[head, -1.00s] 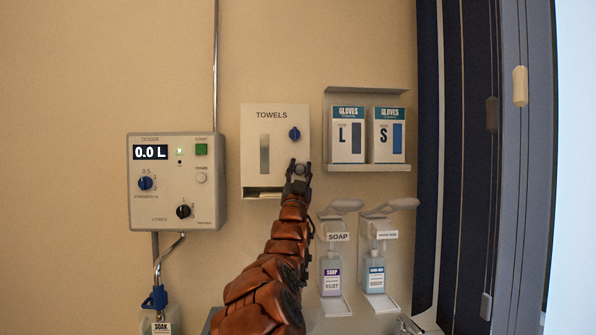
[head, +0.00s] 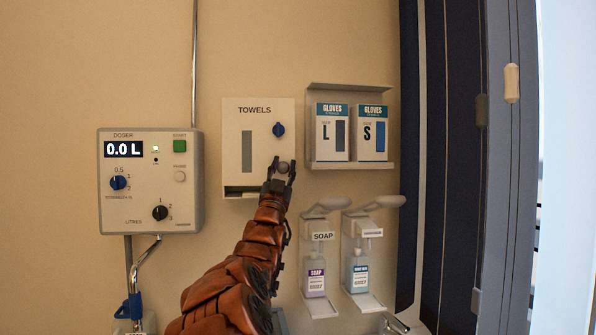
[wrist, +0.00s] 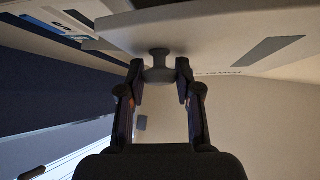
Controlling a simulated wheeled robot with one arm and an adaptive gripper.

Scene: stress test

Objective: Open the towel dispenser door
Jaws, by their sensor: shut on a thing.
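The towel dispenser (head: 236,120) is a pale box on the wall labelled TOWELS. Its front door has a grey window strip (head: 247,151), a blue latch knob (head: 278,129) and a round grey knob (head: 283,167) low on the right. My gripper (head: 282,170) is at this grey knob, with its fingers on either side of it. In the wrist view, the grey knob (wrist: 160,67) sits between the fingertips of my gripper (wrist: 160,76), which is shut on it. The door panel (wrist: 205,35) lies just ahead. I cannot tell whether the door stands slightly ajar.
A doser panel (head: 150,205) hangs at the left. A glove shelf (head: 350,165) with two boxes is close on the right. Soap (head: 315,278) and a second bottle dispenser (head: 358,270) hang below it. A dark blue panel (head: 458,150) stands farther right.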

